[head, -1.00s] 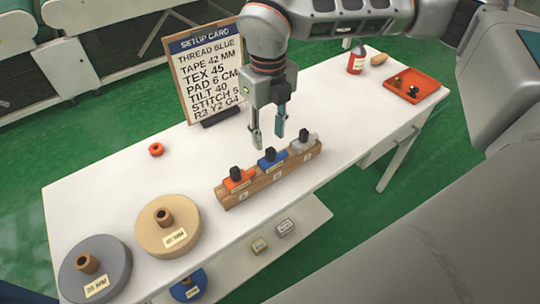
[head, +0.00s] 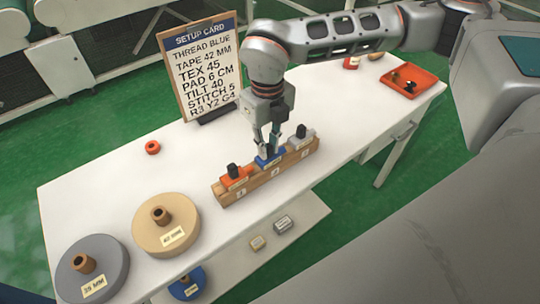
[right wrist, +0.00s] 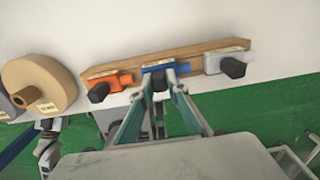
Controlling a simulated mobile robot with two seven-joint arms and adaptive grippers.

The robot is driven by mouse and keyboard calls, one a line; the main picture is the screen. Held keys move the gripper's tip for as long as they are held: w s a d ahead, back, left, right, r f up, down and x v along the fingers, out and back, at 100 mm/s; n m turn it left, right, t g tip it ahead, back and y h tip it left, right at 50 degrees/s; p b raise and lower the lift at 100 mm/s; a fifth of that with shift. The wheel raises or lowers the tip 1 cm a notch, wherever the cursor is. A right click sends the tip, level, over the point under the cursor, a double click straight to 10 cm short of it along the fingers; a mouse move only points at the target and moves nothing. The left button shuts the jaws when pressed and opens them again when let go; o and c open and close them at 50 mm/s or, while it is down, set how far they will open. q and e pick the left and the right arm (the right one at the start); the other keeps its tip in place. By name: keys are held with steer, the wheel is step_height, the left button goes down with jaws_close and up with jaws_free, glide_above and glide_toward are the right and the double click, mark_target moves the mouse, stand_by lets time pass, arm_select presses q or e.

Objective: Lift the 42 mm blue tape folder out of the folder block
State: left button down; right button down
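The wooden folder block (head: 236,197) stands on the white table and holds an orange, a blue and a grey folder in a row. The blue tape folder (head: 262,163) sits in the middle place; it also shows in the right wrist view (right wrist: 158,69). My right gripper (head: 269,150) points down over it, one finger on each side of its black knob. In the right wrist view the fingertips (right wrist: 162,88) look closed against the knob. The folder is still seated in the block. A part that looks like my left gripper (right wrist: 46,140) shows at lower left there; its fingers are unclear.
The orange folder (head: 233,179) and grey folder (head: 300,141) stand close on either side. Tan (head: 166,224) and grey (head: 92,270) rolls lie at the left. The setup card (head: 205,68) stands behind the block. An orange tray (head: 411,80) is at the far right.

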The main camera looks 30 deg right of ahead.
steer(key=shift+r, duration=0.1)
step_height(320, 180, up, 20)
steer(key=p, duration=0.1)
steer(key=shift+p, duration=0.4)
stand_by(0.5)
